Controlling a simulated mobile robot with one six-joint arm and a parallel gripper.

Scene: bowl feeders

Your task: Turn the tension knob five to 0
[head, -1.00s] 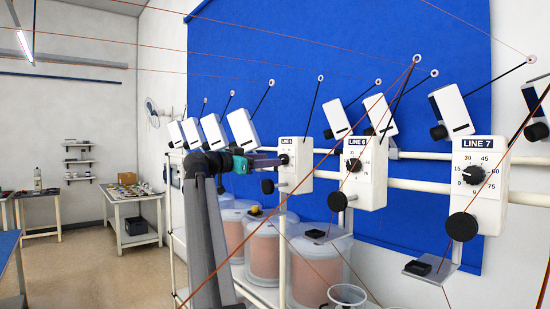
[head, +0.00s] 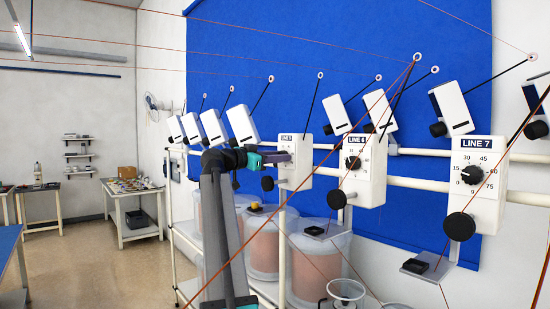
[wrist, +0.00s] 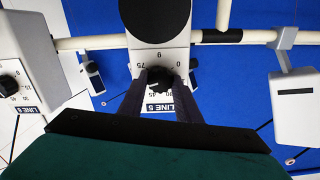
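The Line 5 tension unit (head: 297,177) is a white box on the rail, with its black tension knob hidden behind my gripper in the head view. In the wrist view, which is upside down, the knob (wrist: 159,80) sits between my gripper's two dark fingers (wrist: 159,88). The fingers lie along both sides of it and appear to touch it. A white pointer mark shows on the knob's lower left in that view. Its exact reading cannot be told. The 75 is at the upper left of the dial, the 0 at the upper right; the fingers cover other numbers.
The Line 6 unit (head: 363,171) and Line 7 unit (head: 478,184) stand to the right on the same white rails. Thin orange strands cross the space in front. Clear tubs (head: 318,249) stand below. A black round disc (wrist: 165,18) is beyond the knob in the wrist view.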

